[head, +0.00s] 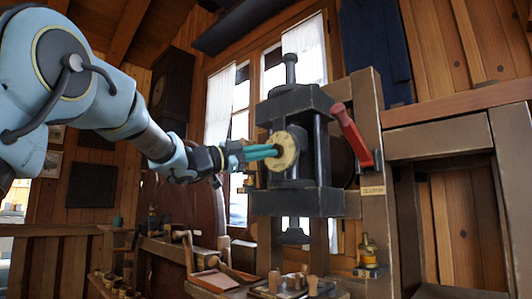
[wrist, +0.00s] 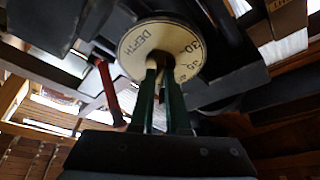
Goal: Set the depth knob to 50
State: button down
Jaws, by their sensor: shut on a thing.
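The depth knob has a round cream dial (head: 288,151) on the front of a dark machine head. In the wrist view the dial (wrist: 163,36) reads "DEPTH" at its left and a number that looks like 30 at its right; further marks below are partly hidden by my fingers. My gripper (head: 272,153) reaches in from the left with its green fingers at the dial's centre. In the wrist view my gripper (wrist: 163,68) is shut on the knob's grip, which is mostly hidden between the fingers. I cannot tell which mark the pointer shows.
A red lever (head: 350,135) stands right of the dial, above a small label that seems to read "CLUTCH" (head: 373,190). It also shows in the wrist view (wrist: 109,93). A brass-coloured item (head: 368,252) sits lower right. A bench with wooden tools (head: 285,283) lies below.

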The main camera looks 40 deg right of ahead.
jog(key=m+y, duration=0.1)
jog(key=m, duration=0.2)
jog(key=m+g+y+p, duration=0.1)
jog(key=m, duration=0.2)
jog(key=shift+w+r, duration=0.1)
jog(key=shift+r, duration=0.05)
jog(key=shift+m, duration=0.3)
jog(key=c, duration=0.9)
grip_release()
jog(key=r+b+v, duration=0.1)
jog(key=v, duration=0.9)
jog(key=shift+a+f+b, duration=0.4)
jog(key=shift+f, duration=0.05)
jog(key=shift+w, duration=0.1)
